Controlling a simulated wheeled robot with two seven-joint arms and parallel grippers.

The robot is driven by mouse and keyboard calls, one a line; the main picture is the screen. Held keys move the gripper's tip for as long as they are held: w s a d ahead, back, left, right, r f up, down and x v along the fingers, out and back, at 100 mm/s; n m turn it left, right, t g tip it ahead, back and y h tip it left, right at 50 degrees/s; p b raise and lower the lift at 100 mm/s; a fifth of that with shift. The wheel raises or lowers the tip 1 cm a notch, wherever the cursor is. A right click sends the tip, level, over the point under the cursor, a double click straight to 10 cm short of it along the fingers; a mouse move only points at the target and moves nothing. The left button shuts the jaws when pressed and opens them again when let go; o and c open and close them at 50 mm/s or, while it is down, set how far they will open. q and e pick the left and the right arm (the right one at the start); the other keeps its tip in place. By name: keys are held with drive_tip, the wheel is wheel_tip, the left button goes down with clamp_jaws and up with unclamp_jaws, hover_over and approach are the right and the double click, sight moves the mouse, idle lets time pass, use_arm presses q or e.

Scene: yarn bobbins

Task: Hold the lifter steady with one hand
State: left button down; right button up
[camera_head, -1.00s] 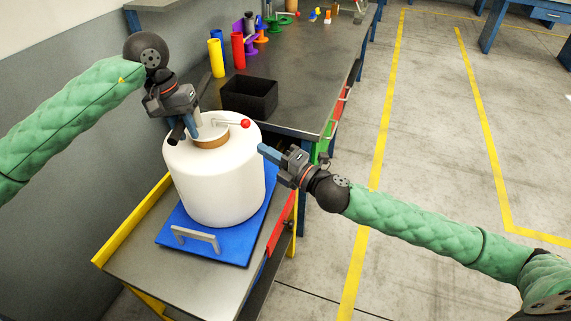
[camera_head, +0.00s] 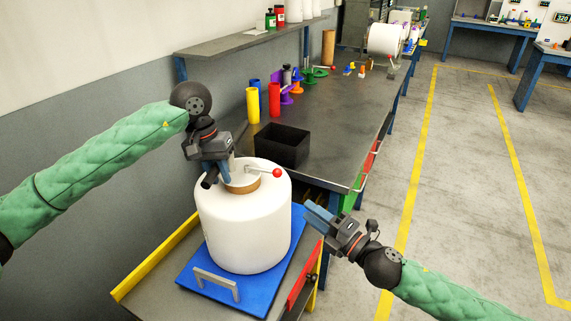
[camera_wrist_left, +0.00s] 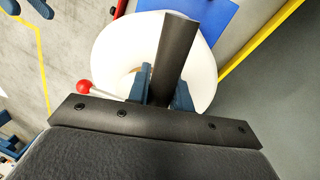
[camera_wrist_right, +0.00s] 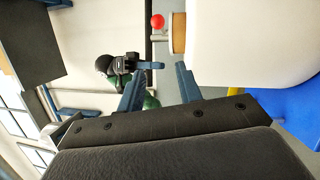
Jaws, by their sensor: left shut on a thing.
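A large white yarn bobbin (camera_head: 243,230) stands upright on a blue base (camera_head: 262,291) with a grey handle. The lifter sits in the brown core at its top. Its metal lever with a red ball (camera_head: 277,173) points right, and its dark bar also shows in the left wrist view (camera_wrist_left: 176,55). My left gripper (camera_head: 226,178) is above the core, shut on the lifter; the exact contact is partly hidden. My right gripper (camera_head: 316,217) is beside the bobbin's right side, apart from it. Its fingers are spread and empty in the right wrist view (camera_wrist_right: 160,90).
A black open box (camera_head: 283,145) stands on the dark workbench (camera_head: 345,140) behind the bobbin. Yellow (camera_head: 253,105) and red (camera_head: 274,99) tubes and several coloured spools stand further back. A yellow edge (camera_head: 155,262) borders the cart on the left. Floor at right is clear.

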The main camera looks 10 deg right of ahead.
drive_tip(key=shift+o, duration=0.5)
drive_tip(key=shift+n, duration=0.5)
drive_tip(key=w+r, duration=0.2)
drive_tip(key=r, duration=0.1)
drive_tip(key=w+d+r, duration=0.1)
drive_tip(key=shift+d+r, duration=0.1)
drive_tip(key=shift+r, duration=0.25)
drive_tip(key=w+d+r+n+y, duration=0.2)
drive_tip(key=w+r+n, duration=0.1)
drive_tip(key=r+n, duration=0.15)
drive_tip(key=n+g, duration=0.5)
drive_tip(key=n, duration=1.1)
approach(278, 173)
drive_tip(key=shift+w+d+f+x, duration=0.1)
drive_tip(key=shift+w+f+x, duration=0.05)
drive_tip(key=shift+x, duration=1.65)
drive_tip(key=shift+w+d+f+x, duration=0.1)
drive_tip(key=shift+w+x, duration=0.05)
drive_tip(key=shift+x, duration=1.6)
drive_tip(key=shift+w+d+f+x, duration=0.1)
drive_tip(key=shift+f+x, duration=0.05)
drive_tip(key=shift+x, duration=1.65)
drive_tip(key=shift+c, duration=0.2)
clamp_jaws()
